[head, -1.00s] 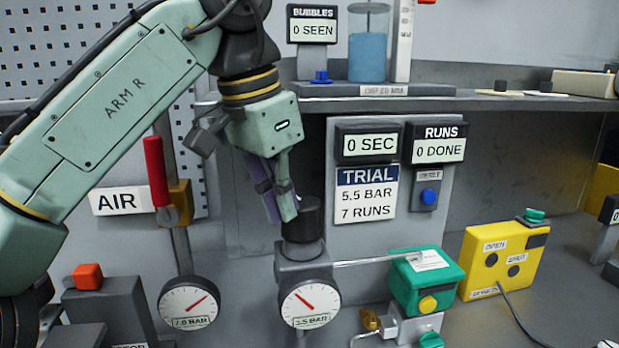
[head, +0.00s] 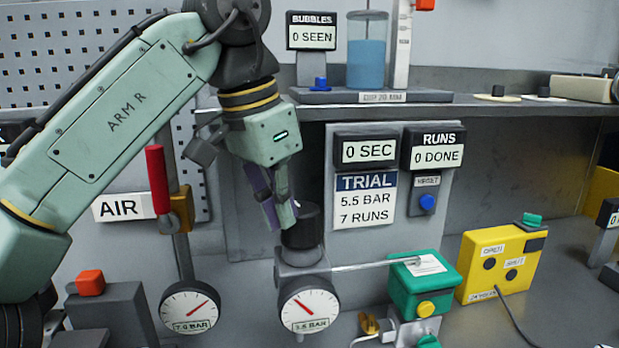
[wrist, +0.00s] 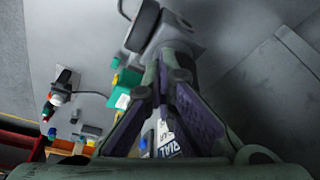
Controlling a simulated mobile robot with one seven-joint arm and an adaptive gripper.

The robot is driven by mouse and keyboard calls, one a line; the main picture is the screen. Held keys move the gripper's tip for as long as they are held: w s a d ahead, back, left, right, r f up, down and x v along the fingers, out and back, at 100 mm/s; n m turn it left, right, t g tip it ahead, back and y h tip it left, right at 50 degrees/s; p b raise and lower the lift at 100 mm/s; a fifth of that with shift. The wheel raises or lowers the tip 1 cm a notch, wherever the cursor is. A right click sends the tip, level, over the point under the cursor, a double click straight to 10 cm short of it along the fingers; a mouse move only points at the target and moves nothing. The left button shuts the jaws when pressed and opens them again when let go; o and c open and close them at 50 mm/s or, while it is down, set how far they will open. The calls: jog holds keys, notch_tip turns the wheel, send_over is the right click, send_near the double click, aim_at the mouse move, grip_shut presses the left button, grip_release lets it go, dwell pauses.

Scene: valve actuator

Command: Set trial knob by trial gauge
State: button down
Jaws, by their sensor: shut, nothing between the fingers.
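The trial knob is a black upright cylinder (head: 302,228) on a grey regulator body. Below it is the trial gauge (head: 309,305), a white dial with a red needle and a small readout that looks like 3.6 BAR. The sign (head: 366,199) reads TRIAL, 5.5 BAR, 7 RUNS. My gripper (head: 282,218) is shut and empty, pointing down at the knob's upper left side; whether it touches the knob I cannot tell. In the wrist view, my closed fingertips (wrist: 170,52) lie before the grey regulator body (wrist: 185,38) and a dark round part I cannot identify.
A second gauge (head: 189,312) reading about 7.0 BAR stands at left, below a red AIR lever (head: 157,178). A green box (head: 426,285) joins the regulator by a thin pipe. A yellow box (head: 500,262) stands further right. A shelf (head: 450,108) spans above the displays.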

jog(key=shift+w+a+f, duration=0.1)
jog(key=shift+a+f, duration=0.1)
jog(key=shift+w+a, duration=1)
jog(key=shift+w, duration=0.4)
jog(key=shift+a, duration=0.25)
jog(key=w+d+v, duration=0.1)
jog(key=v, duration=0.5)
jog(key=shift+s+a+r, duration=0.15)
